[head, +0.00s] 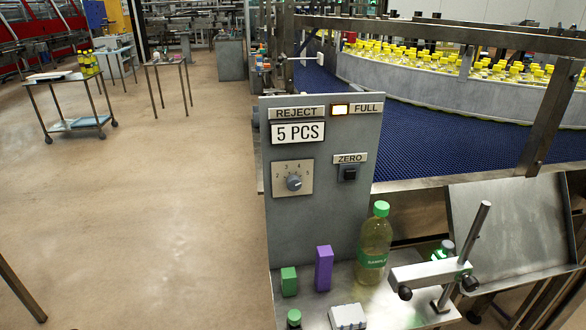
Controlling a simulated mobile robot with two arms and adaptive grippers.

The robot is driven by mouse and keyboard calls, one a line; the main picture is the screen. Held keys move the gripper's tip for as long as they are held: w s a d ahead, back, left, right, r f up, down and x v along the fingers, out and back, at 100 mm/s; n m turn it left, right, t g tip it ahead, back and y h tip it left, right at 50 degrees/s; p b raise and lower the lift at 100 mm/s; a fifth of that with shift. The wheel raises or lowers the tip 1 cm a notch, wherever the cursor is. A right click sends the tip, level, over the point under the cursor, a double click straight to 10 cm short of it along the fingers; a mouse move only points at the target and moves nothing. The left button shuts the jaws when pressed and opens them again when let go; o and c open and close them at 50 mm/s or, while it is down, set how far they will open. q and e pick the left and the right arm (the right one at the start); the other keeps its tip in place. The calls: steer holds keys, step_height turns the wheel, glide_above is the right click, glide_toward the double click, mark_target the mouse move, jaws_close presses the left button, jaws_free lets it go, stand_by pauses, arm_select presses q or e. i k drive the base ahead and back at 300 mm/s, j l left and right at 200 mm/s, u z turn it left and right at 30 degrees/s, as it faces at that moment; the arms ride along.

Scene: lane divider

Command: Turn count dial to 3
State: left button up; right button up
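The count dial (294,183) is a small blue-grey round knob on a pale square plate, on the left part of a grey upright panel (325,225). Small numbers, among them 2, 3, 4 and 5, run around its upper side. I cannot tell surely which number its mark points at. Above it, under the label REJECT, a white display (297,132) reads 5 PCS. Neither of my grippers is in view, and nothing touches the dial.
On the shelf below stand a green block (289,281), a purple block (323,268), a green-capped bottle (374,246) and a metal clamp stand (430,274). The space before the dial is clear.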

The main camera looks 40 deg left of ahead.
mark_target(294, 182)
steer(key=u, duration=1.1)
